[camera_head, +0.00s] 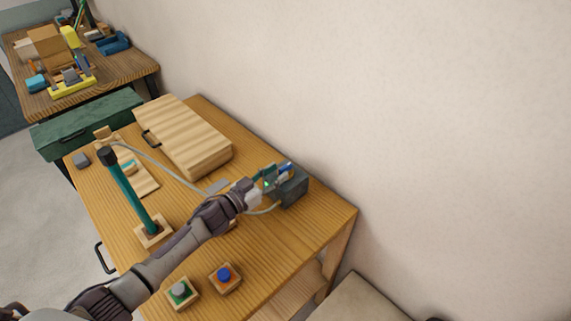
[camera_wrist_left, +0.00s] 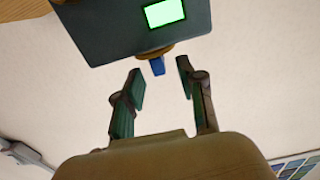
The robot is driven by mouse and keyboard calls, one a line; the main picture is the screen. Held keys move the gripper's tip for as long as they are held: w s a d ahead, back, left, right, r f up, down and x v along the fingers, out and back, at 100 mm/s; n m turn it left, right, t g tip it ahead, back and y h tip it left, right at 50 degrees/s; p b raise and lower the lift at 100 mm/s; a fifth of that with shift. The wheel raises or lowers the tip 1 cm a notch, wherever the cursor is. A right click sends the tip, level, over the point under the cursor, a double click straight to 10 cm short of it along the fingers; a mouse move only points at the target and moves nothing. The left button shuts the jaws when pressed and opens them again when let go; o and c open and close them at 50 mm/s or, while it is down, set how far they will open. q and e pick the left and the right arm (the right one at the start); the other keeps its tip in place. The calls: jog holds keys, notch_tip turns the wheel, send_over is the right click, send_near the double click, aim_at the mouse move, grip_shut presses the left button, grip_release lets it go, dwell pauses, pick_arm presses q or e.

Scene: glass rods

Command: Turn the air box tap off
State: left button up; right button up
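The air box (camera_head: 292,187) is a dark grey box near the back right edge of the wooden table, by the wall. In the left wrist view the air box (camera_wrist_left: 125,25) fills the top, with a lit green panel (camera_wrist_left: 164,12). Its blue tap (camera_head: 286,167) also shows in the left wrist view (camera_wrist_left: 157,66), below the box on a yellowish collar. My left gripper (camera_head: 269,178) is at the box. In the left wrist view my left gripper (camera_wrist_left: 160,82) is open, its fingers on either side of the tap's line and apart from it. My right gripper is not in view.
A wooden case (camera_head: 185,135) lies behind my left arm. A green post (camera_head: 130,188) on a wooden base stands left, with a pale hose running toward the box. A blue button (camera_head: 224,274) and a grey button (camera_head: 180,290) sit at the front.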

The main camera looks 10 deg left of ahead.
aim_at(280, 171)
pick_arm(q)
jog(key=shift+x, duration=2.1)
jog(key=shift+c, duration=0.3)
grip_shut()
